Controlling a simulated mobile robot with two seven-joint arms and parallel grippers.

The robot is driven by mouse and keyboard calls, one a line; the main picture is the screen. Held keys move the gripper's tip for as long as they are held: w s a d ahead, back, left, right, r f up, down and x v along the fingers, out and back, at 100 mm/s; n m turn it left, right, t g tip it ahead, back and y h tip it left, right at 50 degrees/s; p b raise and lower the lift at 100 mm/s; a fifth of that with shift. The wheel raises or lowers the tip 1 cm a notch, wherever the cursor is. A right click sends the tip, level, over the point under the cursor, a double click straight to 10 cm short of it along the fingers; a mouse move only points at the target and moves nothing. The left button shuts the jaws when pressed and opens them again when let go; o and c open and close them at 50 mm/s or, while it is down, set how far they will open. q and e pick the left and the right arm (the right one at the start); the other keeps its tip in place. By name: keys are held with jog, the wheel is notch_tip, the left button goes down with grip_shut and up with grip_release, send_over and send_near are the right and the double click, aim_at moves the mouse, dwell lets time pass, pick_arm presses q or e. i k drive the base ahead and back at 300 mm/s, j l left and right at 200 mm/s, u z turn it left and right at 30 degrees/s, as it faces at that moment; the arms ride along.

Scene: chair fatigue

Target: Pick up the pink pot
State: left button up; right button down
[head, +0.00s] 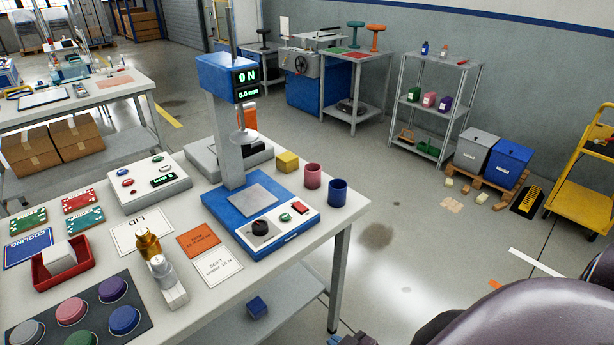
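The pink pot (312,176) is a small open-topped cylinder. It stands upright near the right edge of the grey workbench (207,322), just behind the blue base of the test press. A dark blue pot (338,192) of similar shape stands close beside it, to the right and nearer. Nothing covers the pink pot in this view. A large dark rounded shape at the bottom right looks like part of my own arm.
The test press (232,200) stands left of the pots, with a yellow cube (287,162) behind its base. Gold and silver weights (163,270), cards, a red tray (62,265) and a dark mat of coloured discs (82,312) cover the bench's left part. Open floor lies right of the bench.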

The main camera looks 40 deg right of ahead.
aim_at(313, 176)
jog(key=l+u, duration=0.35)
jog(key=l, duration=2.2)
jog(key=i, duration=0.05)
